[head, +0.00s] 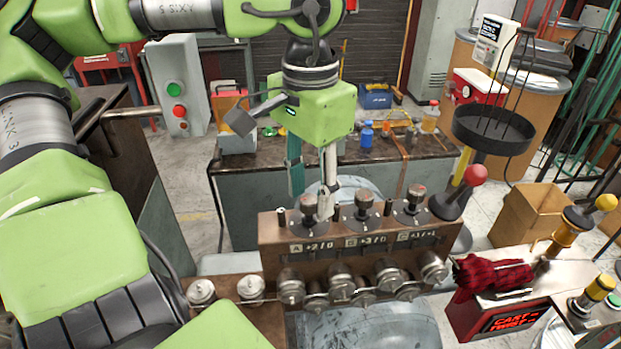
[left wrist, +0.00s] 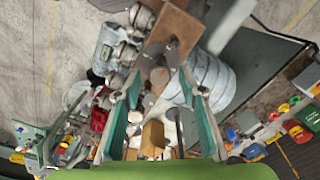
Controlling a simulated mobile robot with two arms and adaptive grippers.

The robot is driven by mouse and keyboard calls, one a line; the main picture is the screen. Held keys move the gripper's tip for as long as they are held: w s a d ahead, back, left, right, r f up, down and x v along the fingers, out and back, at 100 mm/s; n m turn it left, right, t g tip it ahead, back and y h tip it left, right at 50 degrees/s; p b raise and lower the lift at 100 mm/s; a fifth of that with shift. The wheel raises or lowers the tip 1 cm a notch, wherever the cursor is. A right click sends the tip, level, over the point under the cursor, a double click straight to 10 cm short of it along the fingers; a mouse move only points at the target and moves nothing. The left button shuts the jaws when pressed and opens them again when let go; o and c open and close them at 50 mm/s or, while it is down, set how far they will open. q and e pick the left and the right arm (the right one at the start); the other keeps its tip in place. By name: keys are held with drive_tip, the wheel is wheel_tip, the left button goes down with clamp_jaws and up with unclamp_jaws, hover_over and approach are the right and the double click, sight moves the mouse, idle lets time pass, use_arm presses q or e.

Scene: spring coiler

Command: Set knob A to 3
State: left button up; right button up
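Knob A (head: 309,206) is the leftmost of three dark knobs on the brown panel box (head: 345,254). The plate below it seems to read "A +2/0", in small print. My left gripper (head: 311,196) points down at knob A, with its fingers apart on either side of the knob's top in the picture. In the left wrist view a knob (left wrist: 158,77) shows between the spread teal fingers, and the gripper is open. I cannot tell whether either finger touches the knob. My right gripper is not in view.
Knob B (head: 364,203) and knob C (head: 413,203) stand close on the right. A red ball lever (head: 475,175) rises past the box's right end. Metal rollers (head: 341,282) line its front. A workbench (head: 400,147) with a blue bottle (head: 367,133) is behind.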

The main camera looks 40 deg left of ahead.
sight(311, 198)
use_arm(q)
wheel_tip(311, 198, up, 12)
idle(0.5)
drive_tip(key=shift+f, duration=0.1)
idle(0.5)
